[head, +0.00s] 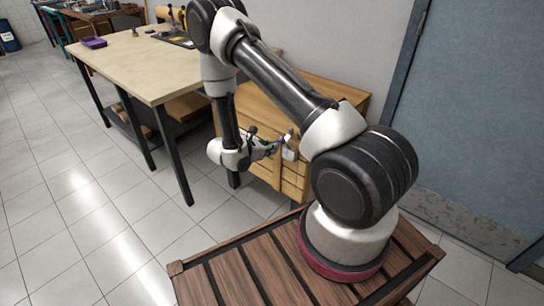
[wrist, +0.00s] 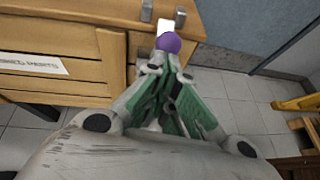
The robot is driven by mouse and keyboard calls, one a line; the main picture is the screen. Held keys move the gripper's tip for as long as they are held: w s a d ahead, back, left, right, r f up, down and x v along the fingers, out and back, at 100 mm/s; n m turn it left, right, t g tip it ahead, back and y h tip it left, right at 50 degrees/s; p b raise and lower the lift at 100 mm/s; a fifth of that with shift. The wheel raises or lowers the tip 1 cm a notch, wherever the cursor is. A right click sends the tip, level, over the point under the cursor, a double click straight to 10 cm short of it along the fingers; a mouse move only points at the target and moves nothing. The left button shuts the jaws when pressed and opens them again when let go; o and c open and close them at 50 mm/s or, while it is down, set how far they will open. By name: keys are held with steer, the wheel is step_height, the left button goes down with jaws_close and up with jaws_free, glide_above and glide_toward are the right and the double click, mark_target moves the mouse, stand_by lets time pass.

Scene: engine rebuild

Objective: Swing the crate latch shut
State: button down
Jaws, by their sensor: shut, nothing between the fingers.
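The wooden crate (head: 258,110) stands against the wall beside the workbench. Its front also fills the upper left of the wrist view (wrist: 65,35). The latch shows in the wrist view as a purple knob (wrist: 169,42) with a pale plate behind it, between two grey metal brackets (wrist: 180,16) at the crate's top edge. My gripper (head: 279,146) is at the crate's front, by the latch. In the wrist view its closed fingertips (wrist: 172,62) are just below the purple knob and hide part of it. Whether they touch it, I cannot tell.
A workbench (head: 130,62) with black legs stands left of the crate, with a purple tray (head: 94,43) on it. A printed label (wrist: 32,64) is on the crate front. A blue-grey door (head: 480,120) is at the right.

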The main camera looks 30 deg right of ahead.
steer(key=d+r+g+y, duration=0.1)
steer(key=d+r+y, duration=0.1)
steer(key=w+d+r+y, duration=0.1)
steer(key=d+r+y, duration=0.1)
steer(key=y, duration=0.1)
steer(key=shift+w+g, duration=0.2)
steer(key=shift+g, duration=0.2)
steer(key=shift+w+d+r, duration=0.2)
steer(key=shift+d+r, duration=0.1)
steer(key=shift+d, duration=0.3)
steer(key=a+f+v, duration=0.1)
steer(key=v, duration=1.2)
